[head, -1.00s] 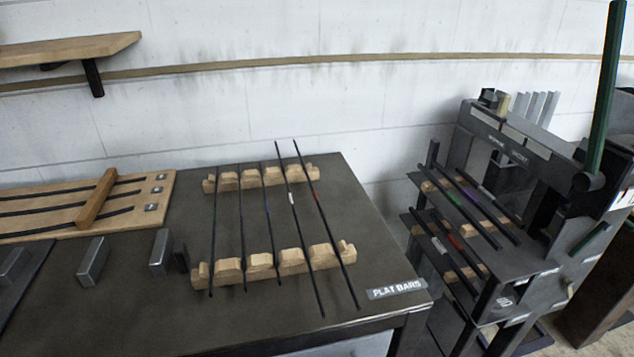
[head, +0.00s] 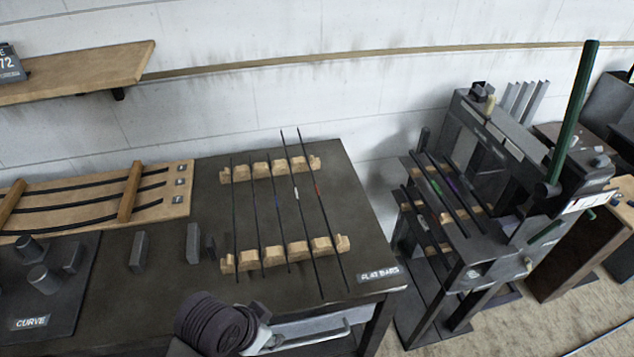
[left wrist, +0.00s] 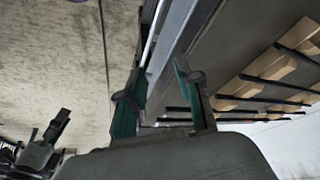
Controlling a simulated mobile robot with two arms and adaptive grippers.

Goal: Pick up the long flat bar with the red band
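The long flat bar with the red band (head: 318,188) is the rightmost of several thin dark bars on the left table in the head view. It rests across two rows of wooden blocks, and its near end juts past the front row. A long bar with a white band (head: 297,193) lies just left of it. My left gripper (left wrist: 159,76) is open and empty in the left wrist view, its green-padded fingers apart near the table edge. In the head view only the end of my left arm shows, at the bottom. A dark shape at the wrist view's lower left may be my right gripper.
The flat bars table (head: 180,285) has a drawer handle (head: 315,336) at its front. Wooden blocks (left wrist: 272,64) with bars show in the wrist view. A dark rack (head: 470,250) with more banded bars stands to the right, past a gap. A curve fixture (head: 65,302) is at left.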

